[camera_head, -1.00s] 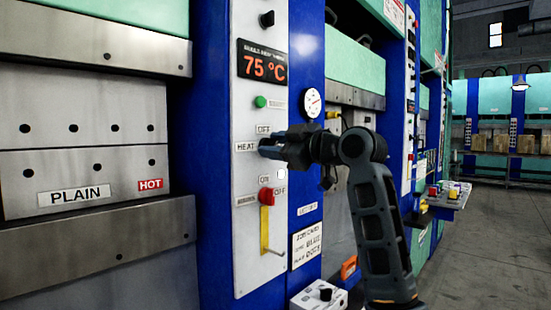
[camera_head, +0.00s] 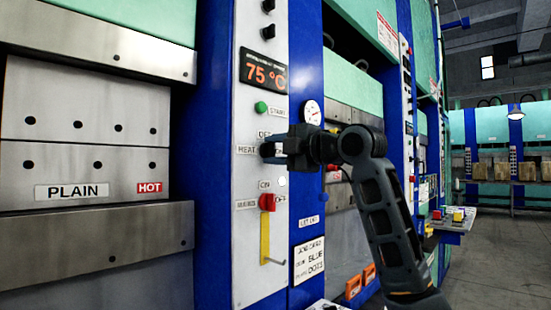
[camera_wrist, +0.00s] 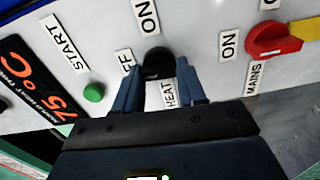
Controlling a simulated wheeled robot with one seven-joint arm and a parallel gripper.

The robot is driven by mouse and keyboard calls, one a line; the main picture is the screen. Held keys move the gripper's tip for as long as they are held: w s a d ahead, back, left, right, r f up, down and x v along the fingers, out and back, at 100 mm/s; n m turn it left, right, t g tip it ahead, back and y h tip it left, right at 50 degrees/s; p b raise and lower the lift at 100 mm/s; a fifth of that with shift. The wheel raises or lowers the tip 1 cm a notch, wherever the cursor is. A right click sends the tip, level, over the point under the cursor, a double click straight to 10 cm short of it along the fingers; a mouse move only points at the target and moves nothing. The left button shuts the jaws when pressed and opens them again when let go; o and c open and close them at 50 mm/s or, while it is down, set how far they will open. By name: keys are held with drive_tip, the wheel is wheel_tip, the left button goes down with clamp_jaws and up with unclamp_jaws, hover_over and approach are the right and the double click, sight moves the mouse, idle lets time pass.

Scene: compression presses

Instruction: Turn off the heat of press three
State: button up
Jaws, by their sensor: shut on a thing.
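The heat knob (camera_wrist: 157,63) is a black rotary knob on a white control panel (camera_head: 247,190), with HEAT, ON and OFF labels around it. My gripper (camera_head: 270,150) is at this knob in the head view and hides most of it. In the wrist view my gripper's two blue-grey fingers (camera_wrist: 160,82) sit on either side of the knob, shut on it. Which way the knob points is hard to tell. The temperature display (camera_head: 264,68) above reads 75 °C; it also shows in the wrist view (camera_wrist: 35,80).
A green START button (camera_head: 261,107) sits above the knob and a red mains switch (camera_head: 267,202) below it, close to my gripper. A platen marked PLAIN and HOT (camera_head: 90,180) is at left. A job card (camera_head: 308,259) hangs lower right. The floor at right is clear.

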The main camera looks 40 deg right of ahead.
drive_tip(key=shift+f+n, duration=0.1)
drive_tip(key=shift+n, duration=0.4)
drive_tip(key=o, duration=1.1)
drive_tip(key=shift+c, duration=0.2)
drive_tip(key=s, duration=0.7)
drive_tip(key=shift+s+b, duration=0.4)
drive_tip(key=shift+b, duration=0.05)
drive_tip(key=shift+d, duration=0.1)
